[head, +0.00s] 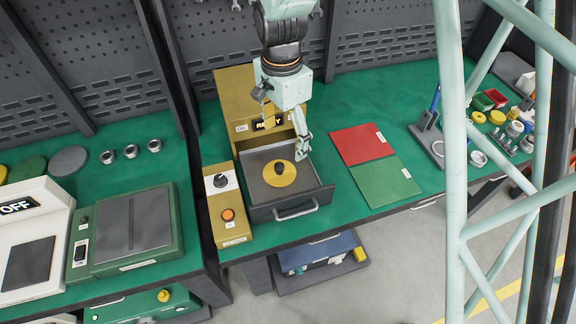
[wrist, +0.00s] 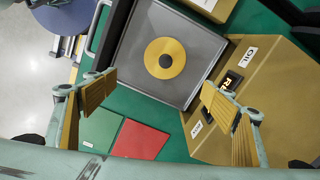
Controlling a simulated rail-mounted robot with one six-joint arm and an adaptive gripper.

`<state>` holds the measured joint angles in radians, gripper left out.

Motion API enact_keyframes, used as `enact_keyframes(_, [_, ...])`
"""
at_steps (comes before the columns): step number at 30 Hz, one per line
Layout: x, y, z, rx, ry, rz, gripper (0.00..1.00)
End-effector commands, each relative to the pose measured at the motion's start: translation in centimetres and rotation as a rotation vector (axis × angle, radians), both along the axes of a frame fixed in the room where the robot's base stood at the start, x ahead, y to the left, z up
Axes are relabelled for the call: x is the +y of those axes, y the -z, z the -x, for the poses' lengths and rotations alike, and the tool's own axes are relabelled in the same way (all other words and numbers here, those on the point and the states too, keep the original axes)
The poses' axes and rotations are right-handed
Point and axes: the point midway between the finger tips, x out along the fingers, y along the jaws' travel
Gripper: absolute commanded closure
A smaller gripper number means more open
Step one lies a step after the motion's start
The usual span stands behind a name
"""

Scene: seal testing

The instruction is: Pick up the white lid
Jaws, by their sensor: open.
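My gripper (head: 284,124) is open and empty above the pulled-out drawer of the tan tester. In the wrist view its two padded fingers stand wide apart (wrist: 158,90), with nothing between them. I cannot identify the white lid with certainty. A small pale round piece (head: 478,158) lies at the right of the bench, well away from my gripper and partly behind a pale frame bar. Small white round pieces (head: 514,130) stand near it. They are too small to tell apart. The wrist view shows no white lid.
The grey drawer (head: 300,201) holds a yellow disc (head: 279,173) with a dark centre, also in the wrist view (wrist: 165,59). The tan tester (head: 237,97) stands behind. Red (head: 362,144) and green (head: 385,178) mats lie to the right. Pale frame bars (head: 452,120) cross the right.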

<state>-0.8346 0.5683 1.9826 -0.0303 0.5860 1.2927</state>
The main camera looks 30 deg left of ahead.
Motion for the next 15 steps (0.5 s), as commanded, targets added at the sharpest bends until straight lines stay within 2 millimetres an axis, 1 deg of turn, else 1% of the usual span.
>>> enact_keyframes(1, [0.8,0.0,0.6,0.006,0.001,-0.002,0.23])
enact_keyframes(3, [1.5,0.3,1.1,0.011,0.004,-0.005,0.23])
enact_keyframes(6, [2.1,0.5,1.5,0.016,0.006,-0.006,0.23])
enact_keyframes(15, [2.2,0.6,1.5,0.016,0.008,-0.008,0.23])
